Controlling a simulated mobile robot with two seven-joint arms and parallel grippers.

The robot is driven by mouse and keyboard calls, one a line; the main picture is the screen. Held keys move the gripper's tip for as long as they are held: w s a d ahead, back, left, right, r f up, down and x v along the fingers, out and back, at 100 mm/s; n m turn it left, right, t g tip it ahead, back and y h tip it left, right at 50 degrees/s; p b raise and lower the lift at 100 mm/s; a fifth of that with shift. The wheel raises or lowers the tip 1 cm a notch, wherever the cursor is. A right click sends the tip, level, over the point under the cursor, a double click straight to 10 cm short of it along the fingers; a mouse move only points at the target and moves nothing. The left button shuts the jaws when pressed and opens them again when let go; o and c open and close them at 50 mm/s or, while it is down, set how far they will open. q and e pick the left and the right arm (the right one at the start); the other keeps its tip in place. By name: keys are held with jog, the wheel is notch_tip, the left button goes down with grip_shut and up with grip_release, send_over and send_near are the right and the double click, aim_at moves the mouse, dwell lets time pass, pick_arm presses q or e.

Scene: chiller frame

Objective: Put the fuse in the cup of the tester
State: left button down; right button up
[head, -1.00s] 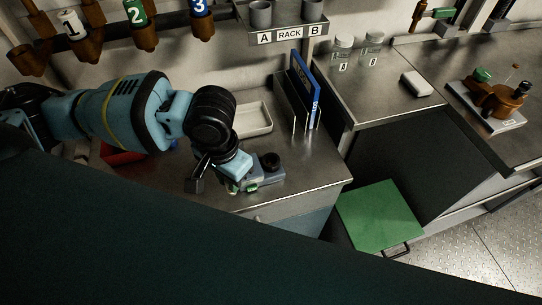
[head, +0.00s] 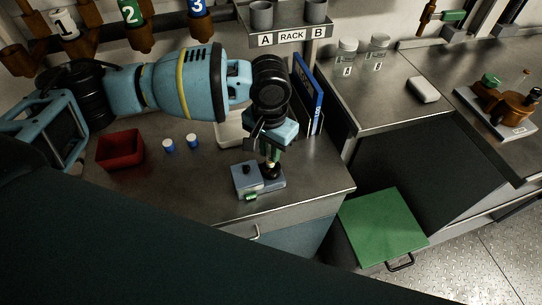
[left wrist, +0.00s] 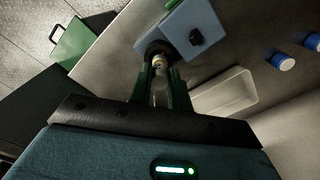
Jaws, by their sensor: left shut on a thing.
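The tester (head: 246,178), a grey-blue block with a black knob and a black cup (head: 271,171), stands near the front edge of the steel counter. My left gripper (head: 268,155) points down over the cup. In the left wrist view its green fingers (left wrist: 161,88) are shut on the fuse (left wrist: 159,92), a clear tube with a metal end cap. The fuse's far end is at the mouth of the black cup (left wrist: 154,48). I cannot tell how far inside it is. The tester body (left wrist: 190,28) shows beyond. My right gripper is not in view.
A red bin (head: 120,150) and two blue-and-white small pieces (head: 168,146) lie left on the counter. A pale tray (left wrist: 228,92) and a blue upright binder (head: 309,95) stand behind the tester. A green-topped stool (head: 382,228) is below, right.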

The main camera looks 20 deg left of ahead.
pick_arm(q)
notch_tip(320, 180, down, 3)
jog(key=shift+w+d+f, duration=0.1)
jog(key=shift+w+f, duration=0.05)
jog(key=shift+f, duration=0.05)
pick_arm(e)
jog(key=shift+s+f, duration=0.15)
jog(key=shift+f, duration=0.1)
pick_arm(q)
jog(key=shift+f, duration=0.2)
jog(key=c, duration=1.3)
grip_release()
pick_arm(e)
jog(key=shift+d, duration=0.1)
pick_arm(q)
notch_tip(320, 180, up, 11)
jog(key=shift+f+p, duration=0.1)
jog(key=shift+p, duration=0.4)
jog(key=shift+r, duration=0.75)
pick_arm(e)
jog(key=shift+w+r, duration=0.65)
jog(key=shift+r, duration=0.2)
